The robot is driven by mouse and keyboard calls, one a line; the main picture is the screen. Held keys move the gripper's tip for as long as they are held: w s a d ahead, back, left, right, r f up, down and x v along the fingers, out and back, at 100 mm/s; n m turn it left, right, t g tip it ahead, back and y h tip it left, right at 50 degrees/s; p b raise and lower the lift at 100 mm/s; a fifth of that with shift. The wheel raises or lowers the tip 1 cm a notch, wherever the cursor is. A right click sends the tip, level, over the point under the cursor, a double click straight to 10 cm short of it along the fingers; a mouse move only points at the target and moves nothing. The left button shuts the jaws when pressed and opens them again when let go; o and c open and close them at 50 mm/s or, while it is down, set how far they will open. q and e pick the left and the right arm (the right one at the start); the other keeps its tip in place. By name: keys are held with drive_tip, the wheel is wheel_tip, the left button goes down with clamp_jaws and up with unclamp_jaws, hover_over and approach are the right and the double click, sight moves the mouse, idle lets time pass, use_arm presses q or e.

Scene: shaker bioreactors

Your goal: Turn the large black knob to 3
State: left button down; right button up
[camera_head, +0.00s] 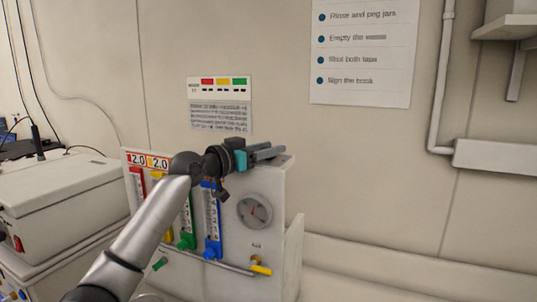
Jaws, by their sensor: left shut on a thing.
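My left gripper (268,153) is at the top of the white panel unit (278,200), with its fingers pointing right along the upper edge. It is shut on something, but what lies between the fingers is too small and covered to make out. I cannot pick out the large black knob or its number marks for certain; my gripper and wrist cover part of the panel's top. A small dark piece (222,194) shows just below the gripper, and I cannot tell what it is. My right gripper is not in view.
The panel has a round grey dial (254,210) with a red pointer, a blue flow tube (211,225), a green one (187,225) and a yellow-handled tap (260,268). A white box device (60,195) stands at left. The ledge (400,275) at right is clear.

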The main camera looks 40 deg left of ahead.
use_arm(q)
drive_tip(key=shift+f, duration=0.1)
idle(0.4)
drive_tip(key=shift+c, duration=1.8)
unclamp_jaws()
drive_tip(key=s+a+b, duration=0.1)
drive_tip(key=s+b, duration=0.4)
drive_tip(key=s, duration=1)
drive_tip(key=shift+a, duration=0.25)
drive_tip(key=shift+s, duration=0.1)
